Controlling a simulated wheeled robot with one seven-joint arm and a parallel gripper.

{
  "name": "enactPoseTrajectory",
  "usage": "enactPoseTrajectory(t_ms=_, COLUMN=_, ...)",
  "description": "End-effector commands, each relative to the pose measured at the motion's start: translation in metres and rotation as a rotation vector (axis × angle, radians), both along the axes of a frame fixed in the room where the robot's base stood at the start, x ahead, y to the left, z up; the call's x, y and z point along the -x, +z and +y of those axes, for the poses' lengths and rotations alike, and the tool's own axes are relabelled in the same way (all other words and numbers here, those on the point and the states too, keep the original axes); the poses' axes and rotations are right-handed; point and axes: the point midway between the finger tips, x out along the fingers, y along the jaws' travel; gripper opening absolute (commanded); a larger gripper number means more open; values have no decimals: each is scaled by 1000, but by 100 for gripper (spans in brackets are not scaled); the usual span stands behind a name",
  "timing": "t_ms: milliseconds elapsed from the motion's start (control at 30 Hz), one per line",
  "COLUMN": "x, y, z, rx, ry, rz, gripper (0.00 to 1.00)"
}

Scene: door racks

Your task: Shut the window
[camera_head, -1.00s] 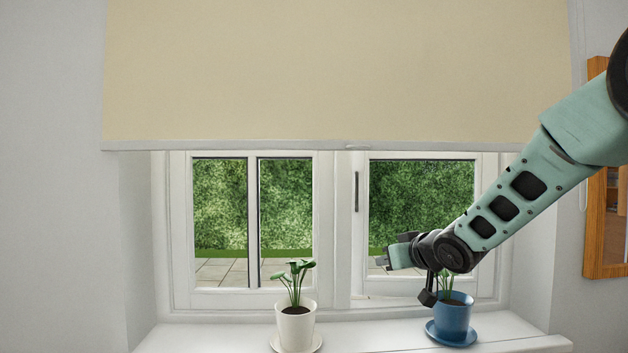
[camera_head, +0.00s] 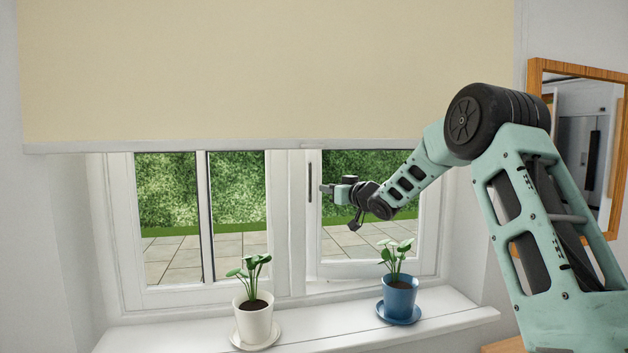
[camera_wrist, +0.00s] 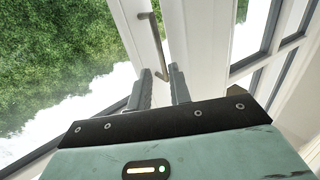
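The window has two white-framed panes. Its right sash (camera_head: 378,270) carries a dark upright handle (camera_head: 310,182) on its left stile and looks slightly ajar, with a thin wedge along its bottom edge. The wrist view shows the metal bar handle (camera_wrist: 153,45) on the sash stile, beside the white centre post (camera_wrist: 200,40). My gripper (camera_head: 323,188) is in front of the right sash, just right of the handle. In the wrist view my gripper (camera_wrist: 159,70) is open, its fingers parted around the handle's lower end. Contact cannot be told.
A white pot (camera_head: 252,322) with a plant and a blue pot (camera_head: 399,297) with a plant stand on the sill (camera_head: 330,322). The blue pot is below my arm. A cream blind (camera_head: 260,70) hangs above. A wood-framed mirror (camera_head: 607,150) is at right.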

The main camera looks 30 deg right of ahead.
Motion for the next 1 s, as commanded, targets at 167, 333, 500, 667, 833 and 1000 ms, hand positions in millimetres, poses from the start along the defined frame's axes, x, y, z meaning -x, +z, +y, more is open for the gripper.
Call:
enactPoseTrajectory(t_ms=167, x=-37, y=3, z=6, rx=-2, ry=1, rz=1, gripper=20)
enactPoseTrajectory(t_ms=333, x=-62, y=3, z=9, rx=0, ry=1, rz=0, gripper=20)
enactPoseTrajectory(t_ms=500, x=-74, y=1, z=11, rx=0, ry=0, rz=1, gripper=20)
enactPoseTrajectory(t_ms=667, x=-77, y=0, z=11, rx=0, ry=0, rz=0, gripper=20)
enactPoseTrajectory(t_ms=833, x=-77, y=0, z=11, rx=0, ry=0, rz=1, gripper=20)
enactPoseTrajectory(t_ms=1000, x=-77, y=0, z=11, rx=0, ry=0, rz=1, gripper=0)
